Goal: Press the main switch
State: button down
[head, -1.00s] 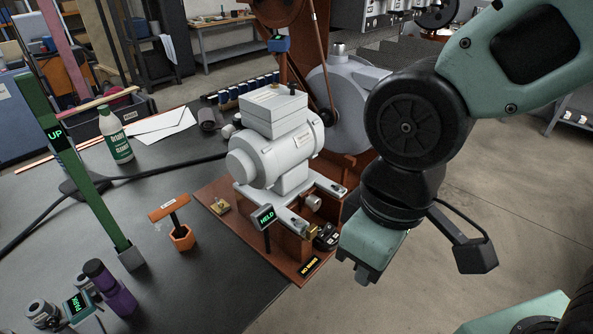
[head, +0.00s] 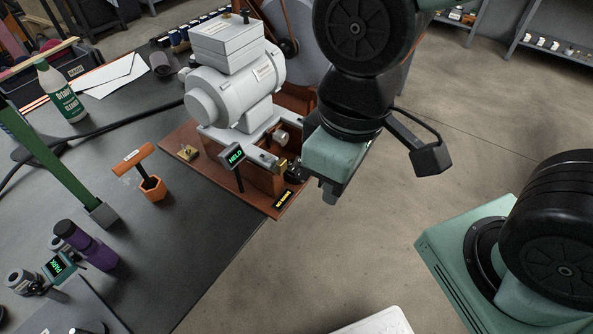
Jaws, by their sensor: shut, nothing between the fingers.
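No part is clearly labelled as the main switch. A small brass plate with a raised knob (head: 187,153) is on the left of the red-brown base board (head: 180,135). A grey box (head: 222,40) with small fittings on top sits on the grey motor (head: 235,88). A small display reading "HELD" (head: 234,156) stands before the motor. A dark round part (head: 294,170) at the board's right end is partly hidden by my wrist. My gripper (head: 330,194) is shut and empty, pointing down just right of the board, apart from the brass plate.
An orange T-handled tool stands in an orange holder (head: 153,190). A green post (head: 50,165), purple cylinder (head: 85,245), "PARK" display (head: 59,265) and white bottle (head: 60,92) stand on the dark table (head: 205,235). Open floor lies to the right.

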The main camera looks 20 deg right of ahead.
aim_at(295, 168)
jog(key=i+l, duration=0.65)
jog(key=l, duration=0.2)
jog(key=j+u, duration=0.05)
